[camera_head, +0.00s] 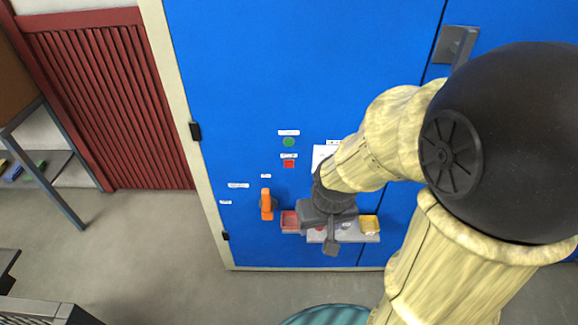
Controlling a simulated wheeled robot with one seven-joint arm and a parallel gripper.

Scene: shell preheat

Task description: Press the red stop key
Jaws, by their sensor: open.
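The red stop key (289,164) is a small red square on the blue cabinet door, with a white label just above it. A round green button (289,142) sits directly above it under its own label. My gripper (331,245) is dark grey and hangs in front of the cabinet, below and to the right of the red key and apart from it in the picture. Its fingers are small here and partly hidden by its own body. No held object shows. My arm covers part of the panel to the right of the key.
An orange handle (266,204) sticks out below and left of the red key. A grey shelf (315,236) with a red tray (289,220) and a yellow tray (369,224) lies behind my gripper. A door handle (456,44) is at upper right.

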